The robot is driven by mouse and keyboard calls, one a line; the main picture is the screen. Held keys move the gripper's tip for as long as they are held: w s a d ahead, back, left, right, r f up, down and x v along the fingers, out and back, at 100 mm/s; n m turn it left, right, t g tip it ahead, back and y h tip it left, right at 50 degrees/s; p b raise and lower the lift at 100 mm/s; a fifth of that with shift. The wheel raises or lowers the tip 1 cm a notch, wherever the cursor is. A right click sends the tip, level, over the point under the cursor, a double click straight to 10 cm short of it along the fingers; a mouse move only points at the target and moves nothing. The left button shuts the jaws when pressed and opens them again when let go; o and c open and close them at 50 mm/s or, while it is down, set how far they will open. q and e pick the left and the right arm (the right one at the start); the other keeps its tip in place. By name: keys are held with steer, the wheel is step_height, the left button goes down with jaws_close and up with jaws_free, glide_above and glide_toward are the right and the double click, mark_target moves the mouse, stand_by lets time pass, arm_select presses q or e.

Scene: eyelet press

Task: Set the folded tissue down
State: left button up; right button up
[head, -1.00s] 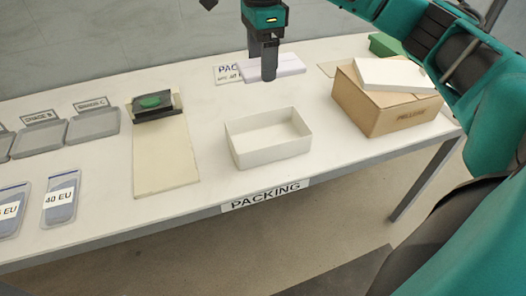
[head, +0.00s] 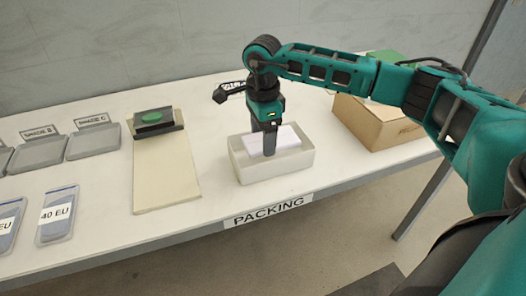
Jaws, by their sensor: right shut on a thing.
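The folded tissue (head: 287,136) is a white flat piece, in the head view at the white open box (head: 275,171). My right gripper (head: 269,151) points down over the box and is shut on the tissue. The tissue shows within the outline of the box's rim, near its far side. I cannot tell whether it touches the box floor. The gripper hides part of the tissue. My left gripper is not in view.
A beige board (head: 165,175) with a black block and green pad (head: 157,115) lies left of the box. Grey trays (head: 94,142) and packets (head: 57,216) are further left. A brown carton (head: 372,125) stands right, partly behind my arm. The PACKING label (head: 268,211) marks the front edge.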

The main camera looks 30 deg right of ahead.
mark_target(263, 160)
step_height(263, 160, down, 5)
steer(key=shift+r+b, duration=0.1)
steer(key=shift+b, duration=0.25)
steer(key=o, duration=0.7)
steer(key=shift+f, duration=0.2)
steer(key=shift+o, duration=0.2)
